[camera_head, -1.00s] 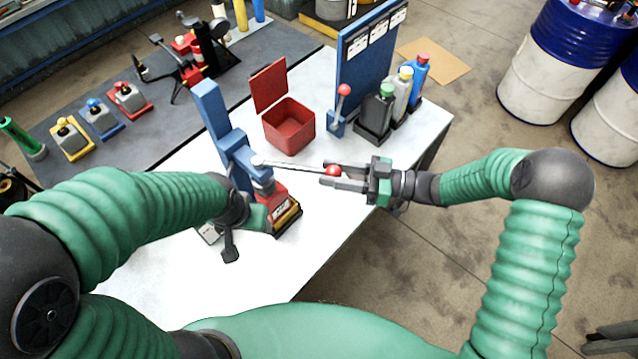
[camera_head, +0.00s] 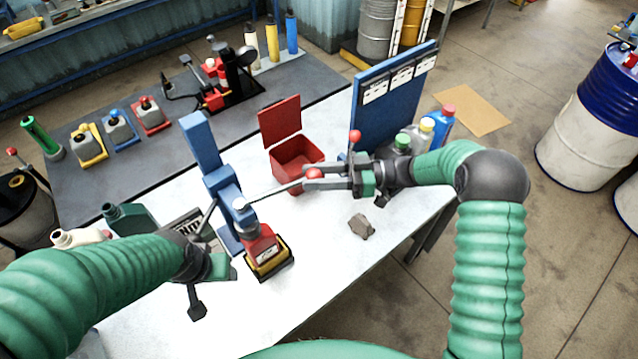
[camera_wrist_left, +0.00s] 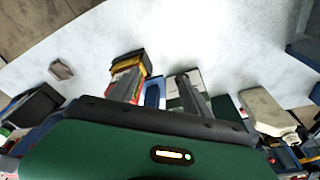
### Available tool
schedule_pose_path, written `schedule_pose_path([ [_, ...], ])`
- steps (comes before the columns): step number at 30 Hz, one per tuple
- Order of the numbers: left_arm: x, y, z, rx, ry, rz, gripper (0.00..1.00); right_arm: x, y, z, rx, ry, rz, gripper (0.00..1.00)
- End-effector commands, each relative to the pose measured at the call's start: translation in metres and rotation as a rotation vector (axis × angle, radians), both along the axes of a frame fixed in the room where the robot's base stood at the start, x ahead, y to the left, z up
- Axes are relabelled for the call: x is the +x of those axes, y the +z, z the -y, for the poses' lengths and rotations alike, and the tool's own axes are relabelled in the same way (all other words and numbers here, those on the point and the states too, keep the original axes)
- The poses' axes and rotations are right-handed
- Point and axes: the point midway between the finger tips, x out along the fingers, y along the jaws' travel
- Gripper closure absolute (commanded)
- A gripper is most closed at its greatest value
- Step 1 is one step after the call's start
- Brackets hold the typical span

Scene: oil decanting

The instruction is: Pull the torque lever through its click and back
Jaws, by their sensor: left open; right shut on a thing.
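The torque lever (camera_head: 277,190) is a thin grey bar with a red ball knob (camera_head: 314,174). It runs from the blue stand (camera_head: 203,145) toward the back right. My right gripper (camera_head: 312,178) is shut on the knob end. My left gripper (camera_head: 204,258) is open left of the container, apparently empty. The lever's pivot is partly hidden by its cap.
A red open-lidded box (camera_head: 297,152) and a small lever with a red ball (camera_head: 355,137) stand behind my right gripper. A blue label board (camera_head: 393,100) and several capped bottles are at right. A grey lump (camera_head: 362,226) lies on the white table. The table's front middle is clear.

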Motion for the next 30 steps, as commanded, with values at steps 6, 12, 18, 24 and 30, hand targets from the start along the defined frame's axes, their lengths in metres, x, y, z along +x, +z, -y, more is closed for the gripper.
schedule_pose_path([
  [6, 0.0, -0.0032, 0.0, 0.0, 0.0, 0.0, 0.43, 0.0069, 0.0004, -0.0038, 0.003, 0.001, 0.0, 1.0],
  [12, 0.0, -0.0033, 0.0, 0.0, 0.0, 0.0, 0.43, 0.0095, 0.0012, -0.0047, 0.004, 0.0, 0.002, 1.0],
  [18, 0.0, -0.0032, 0.0, 0.0, 0.0, 0.0, 0.43, 0.0102, 0.0017, -0.0052, 0.005, -0.001, 0.003, 1.0],
  [24, 0.0, -0.0031, 0.0, 0.0, 0.0, 0.0, 0.43, 0.0097, 0.0013, -0.0052, 0.004, 0.0, 0.002, 0.45],
  [30, 0.0, -0.0033, 0.0, 0.0, 0.0, 0.0, 0.43, 0.0079, 0.0009, -0.0035, 0.004, 0.001, 0.001, 0.43],
])
